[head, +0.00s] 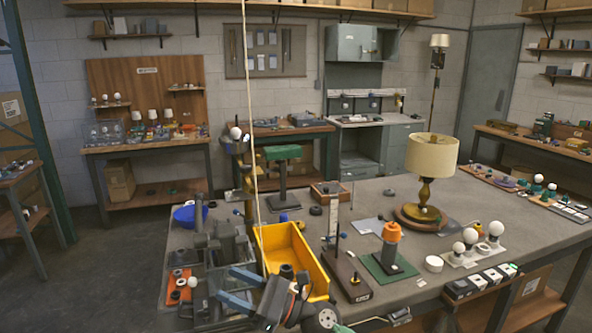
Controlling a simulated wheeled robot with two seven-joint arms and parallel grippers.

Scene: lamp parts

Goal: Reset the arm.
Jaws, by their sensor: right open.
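My right gripper (226,284) is low in the head view, its arm coming in from the bottom edge. Its two blue-grey fingers point left and are spread apart. I see nothing held between them. It is in front of the yellow bin (318,272) and beside a grey parts tray (208,312) at the table's near left; I cannot tell its exact height above them. My left gripper is not in view.
The grey table (370,196) carries a brass lamp with a cream shade (432,156), an orange part on a green mat (390,240), a blue bowl (188,216) and white bulbs (470,236). A thin pale cord (249,90) hangs over the table. Floor is clear at left.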

